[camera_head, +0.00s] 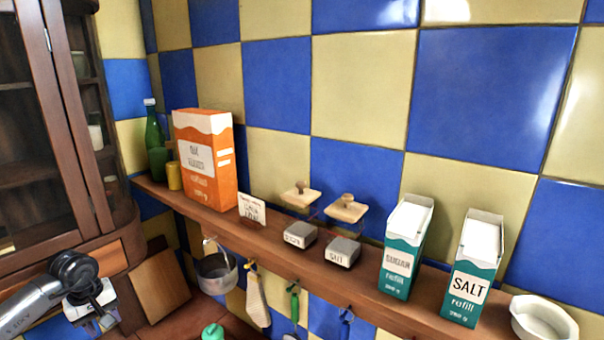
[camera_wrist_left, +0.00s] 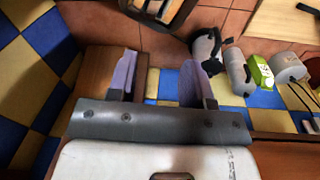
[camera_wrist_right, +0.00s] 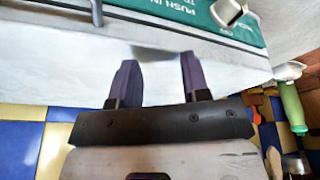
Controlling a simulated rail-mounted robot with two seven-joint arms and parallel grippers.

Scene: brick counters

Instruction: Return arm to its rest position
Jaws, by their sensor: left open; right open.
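My left gripper (camera_head: 98,318) is at the lower left of the head view, in front of the cabinet and below the shelf. In the left wrist view its two purple fingers (camera_wrist_left: 158,82) stand apart with nothing between them. My right gripper is outside the head view. In the right wrist view its fingers (camera_wrist_right: 157,78) are apart and empty, close to a pale grey surface (camera_wrist_right: 60,60) and a teal panel with white print (camera_wrist_right: 195,12). I cannot tell whether they touch it.
A wooden shelf (camera_head: 340,280) carries an orange box (camera_head: 205,160), a green bottle (camera_head: 154,140), two small label boxes, a sugar carton (camera_head: 404,250), a salt carton (camera_head: 472,270) and a white bowl (camera_head: 543,318). A pot (camera_head: 216,275) and utensils hang below. A cabinet (camera_head: 40,120) stands left.

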